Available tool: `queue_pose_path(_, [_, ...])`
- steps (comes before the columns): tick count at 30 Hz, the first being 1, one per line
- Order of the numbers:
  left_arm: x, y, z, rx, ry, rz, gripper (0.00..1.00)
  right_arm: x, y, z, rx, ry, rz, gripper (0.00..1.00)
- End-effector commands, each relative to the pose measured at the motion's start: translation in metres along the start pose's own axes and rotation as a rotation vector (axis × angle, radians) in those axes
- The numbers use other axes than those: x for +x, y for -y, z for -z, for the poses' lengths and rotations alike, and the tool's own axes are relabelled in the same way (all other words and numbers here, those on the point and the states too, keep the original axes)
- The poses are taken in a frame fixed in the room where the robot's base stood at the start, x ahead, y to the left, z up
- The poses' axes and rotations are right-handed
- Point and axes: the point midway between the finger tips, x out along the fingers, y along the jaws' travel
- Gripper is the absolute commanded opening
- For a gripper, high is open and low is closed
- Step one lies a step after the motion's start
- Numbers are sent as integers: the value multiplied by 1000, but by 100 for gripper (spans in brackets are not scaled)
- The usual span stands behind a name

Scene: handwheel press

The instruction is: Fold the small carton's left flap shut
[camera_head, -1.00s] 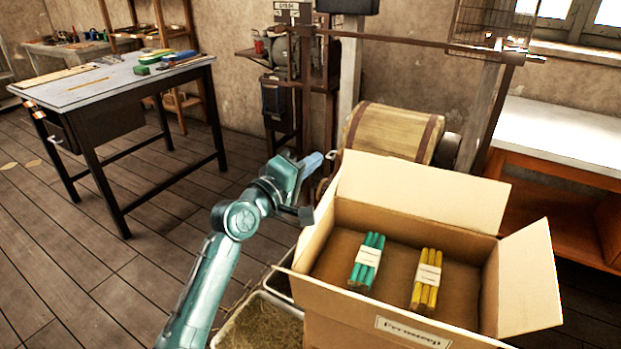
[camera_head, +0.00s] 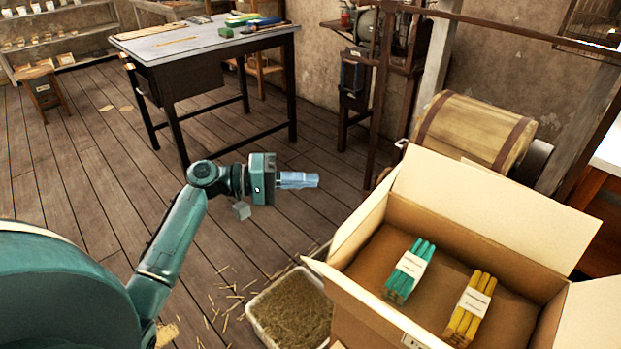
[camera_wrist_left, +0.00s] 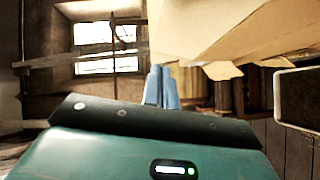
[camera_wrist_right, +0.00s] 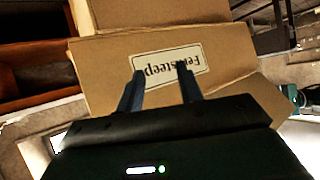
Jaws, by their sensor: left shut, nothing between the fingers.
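The small carton (camera_head: 460,228) stands open at the lower right of the head view. Its back flap stands up and its right flap (camera_head: 590,318) is spread outward. A left-side panel (camera_head: 357,232) slopes upward; I cannot tell where wall ends and left flap begins. A green bundle (camera_head: 409,270) and a yellow bundle (camera_head: 469,305) lie inside. My left gripper (camera_head: 312,180) is shut and empty, left of the carton and apart from it. The carton shows above it in the left wrist view (camera_wrist_left: 235,30). My right gripper (camera_wrist_right: 158,88) is open before the labelled carton side (camera_wrist_right: 220,62).
A straw-filled tray (camera_head: 290,308) sits on the floor left of the carton. A wooden drum (camera_head: 475,130) and metal posts stand behind it. A worktable (camera_head: 205,42) is at the back left.

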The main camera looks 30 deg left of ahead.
Motion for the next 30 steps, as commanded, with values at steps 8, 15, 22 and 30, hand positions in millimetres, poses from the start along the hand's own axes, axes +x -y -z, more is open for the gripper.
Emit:
queue_pose_path(8, [62, -3, 1, -3, -1, -3, 0, -7, 3, 4, -13, 19, -1, 36])
queue_pose_path(15, [90, -2, -20, -3, 0, 1, 0, -10, -6, 2, -14, 47, -21, 36])
queue_pose_path(22, [98, 0, -28, -2, -2, 1, 0, -9, -9, -2, -11, 59, -29, 36])
queue_pose_path(30, [98, 0, -28, -1, -1, 1, 0, -8, -8, 0, -7, 53, -29, 36])
